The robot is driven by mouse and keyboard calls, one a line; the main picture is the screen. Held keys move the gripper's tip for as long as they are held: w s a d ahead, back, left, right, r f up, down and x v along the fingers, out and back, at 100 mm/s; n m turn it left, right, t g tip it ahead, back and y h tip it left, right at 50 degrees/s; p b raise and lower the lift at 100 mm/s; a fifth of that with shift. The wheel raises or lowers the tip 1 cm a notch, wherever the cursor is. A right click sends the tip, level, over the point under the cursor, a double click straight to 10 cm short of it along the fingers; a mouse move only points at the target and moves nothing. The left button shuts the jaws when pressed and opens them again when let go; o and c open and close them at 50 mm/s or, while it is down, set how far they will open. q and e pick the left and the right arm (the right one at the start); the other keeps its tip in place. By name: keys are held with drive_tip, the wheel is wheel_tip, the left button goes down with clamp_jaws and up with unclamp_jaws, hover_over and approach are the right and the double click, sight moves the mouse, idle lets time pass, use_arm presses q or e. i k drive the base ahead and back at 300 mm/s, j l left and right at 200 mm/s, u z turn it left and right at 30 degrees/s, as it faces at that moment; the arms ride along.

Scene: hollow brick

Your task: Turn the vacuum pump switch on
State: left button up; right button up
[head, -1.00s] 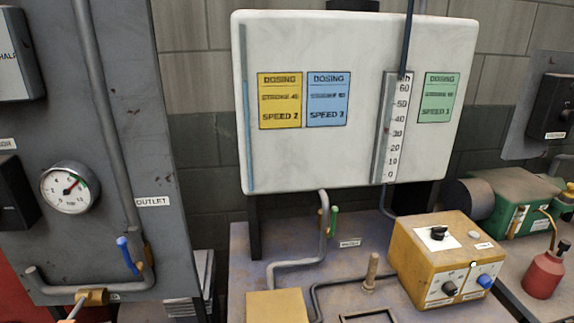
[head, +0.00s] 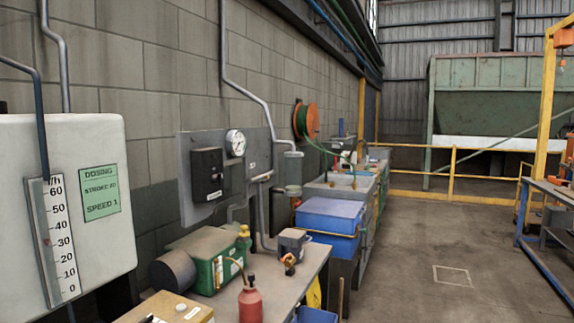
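A black switch box (head: 207,174) is mounted on a grey wall panel (head: 258,150), left of centre in the head view. It has a small white label too small to read, and its switch position cannot be told. A round white gauge (head: 236,142) sits beside it on the panel. Below stands a green machine (head: 217,258) with a dark cylindrical motor (head: 173,271), on a bench; it may be the vacuum pump, but I cannot tell for sure. Neither of my grippers is in view.
The bench (head: 312,262) carries a red oil can (head: 250,302) and a small grey box (head: 292,241). A white tank (head: 88,165) is at left, above a yellow box (head: 170,309). Blue bins (head: 328,215) stand beyond.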

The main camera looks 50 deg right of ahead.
sight(217, 178)
drive_tip(key=z, duration=1.3)
drive_tip(key=i+l, duration=0.35)
drive_tip(key=l, duration=0.2)
drive_tip(key=i+l, duration=0.35)
drive_tip(key=l, duration=0.15)
drive_tip(key=i+l+u, duration=0.15)
drive_tip(key=u, duration=0.25)
drive_tip(key=i+l+u, duration=0.1)
drive_tip(key=l+u, duration=0.25)
